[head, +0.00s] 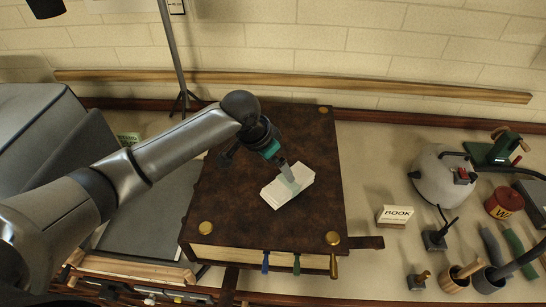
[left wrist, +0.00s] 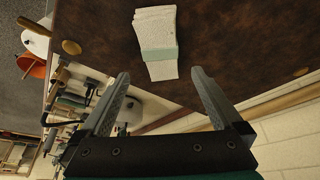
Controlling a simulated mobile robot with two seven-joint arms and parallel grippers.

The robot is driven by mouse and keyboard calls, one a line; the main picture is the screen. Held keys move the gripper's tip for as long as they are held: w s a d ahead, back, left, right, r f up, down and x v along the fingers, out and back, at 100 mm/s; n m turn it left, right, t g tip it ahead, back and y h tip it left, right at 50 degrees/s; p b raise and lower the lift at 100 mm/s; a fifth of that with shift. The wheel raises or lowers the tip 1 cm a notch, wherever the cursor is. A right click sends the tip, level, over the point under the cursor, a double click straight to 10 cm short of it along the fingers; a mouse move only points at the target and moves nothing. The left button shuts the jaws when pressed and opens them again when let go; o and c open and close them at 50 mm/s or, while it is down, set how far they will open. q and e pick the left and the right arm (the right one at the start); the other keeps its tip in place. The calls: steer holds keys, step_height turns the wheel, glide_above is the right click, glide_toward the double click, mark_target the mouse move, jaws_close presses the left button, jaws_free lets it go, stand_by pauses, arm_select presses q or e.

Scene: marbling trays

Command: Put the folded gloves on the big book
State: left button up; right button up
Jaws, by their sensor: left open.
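The folded gloves (head: 299,181) are a white stack with a pale green band. They lie flat on the brown cover of the big book (head: 225,190), right of its middle. In the left wrist view the gloves (left wrist: 155,30) rest on the dark cover (left wrist: 235,35), beyond the fingertips. My right gripper is not in view.
A small BOOK sign (head: 396,215) stands right of the book. Further right are a grey round vessel (head: 445,177), a red pot (head: 503,203) and several tools. A grey tray (head: 150,220) lies left of the book. A wall with a wooden rail (head: 400,91) is behind.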

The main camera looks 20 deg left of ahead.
arm_select(q)
steer(key=shift+v, duration=1.15)
steer(key=shift+s, duration=0.1)
